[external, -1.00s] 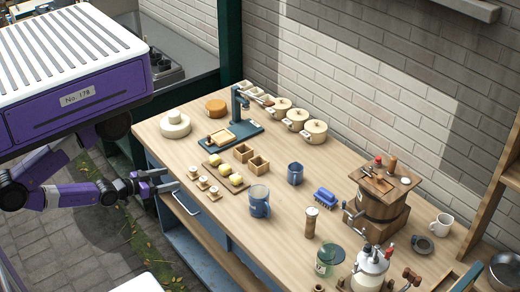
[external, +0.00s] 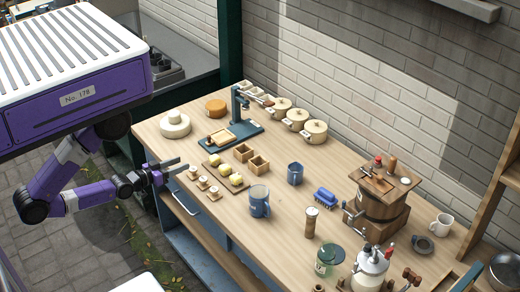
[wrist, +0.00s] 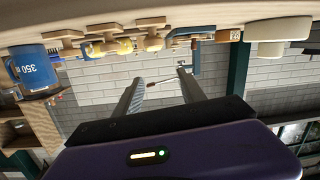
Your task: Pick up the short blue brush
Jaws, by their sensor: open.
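My gripper (external: 184,164) is at the bench's left front edge, far to the left of the brush. Its two fingers are apart and empty; they also show in the wrist view (wrist: 158,84), where the scene is upside down. I cannot make out the brush in the wrist view.
Small stamps (external: 203,184) and a butter board (external: 222,172) stand close to my gripper.

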